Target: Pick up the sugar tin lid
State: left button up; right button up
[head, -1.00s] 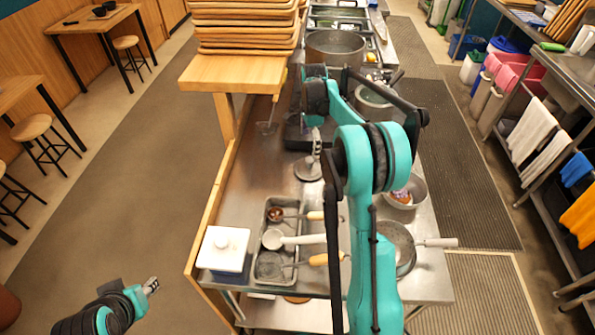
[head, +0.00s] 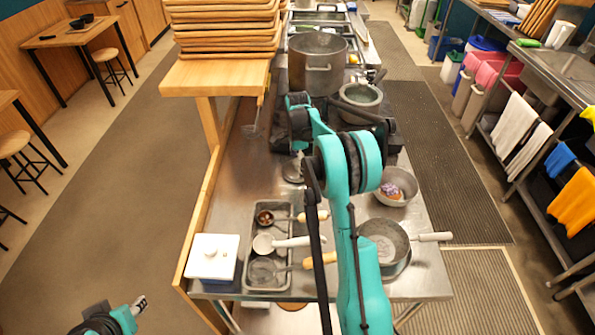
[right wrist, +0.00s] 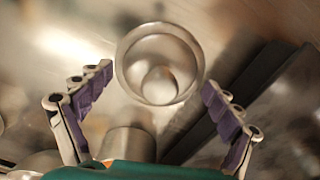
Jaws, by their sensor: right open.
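A white square tin with a blue lower part stands at the near left of the steel counter in the head view. Its white lid (head: 213,256) has a small knob and sits on top. My right gripper (right wrist: 157,78) is open and empty, away from that tin. Between and beyond its fingers is a round grey metal piece (right wrist: 160,63) with a rounded knob in its middle. The piece shows partly beside my right arm in the head view (head: 293,170). My left gripper (head: 139,303) is off the counter at the bottom left; its jaw gap is unclear.
A metal tray (head: 250,262) with several ladles lies right of the tin. A pan (head: 388,240), a bowl (head: 397,187) and a large pot (head: 317,65) stand on the counter. A wooden shelf (head: 213,80) with stacked trays rises at the back left.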

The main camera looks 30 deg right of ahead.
jog(key=c, duration=1.4)
jog(key=shift+s+a+r, duration=0.1)
jog(key=shift+s, duration=0.05)
jog(key=c, duration=0.5)
jog(key=shift+o, duration=0.2)
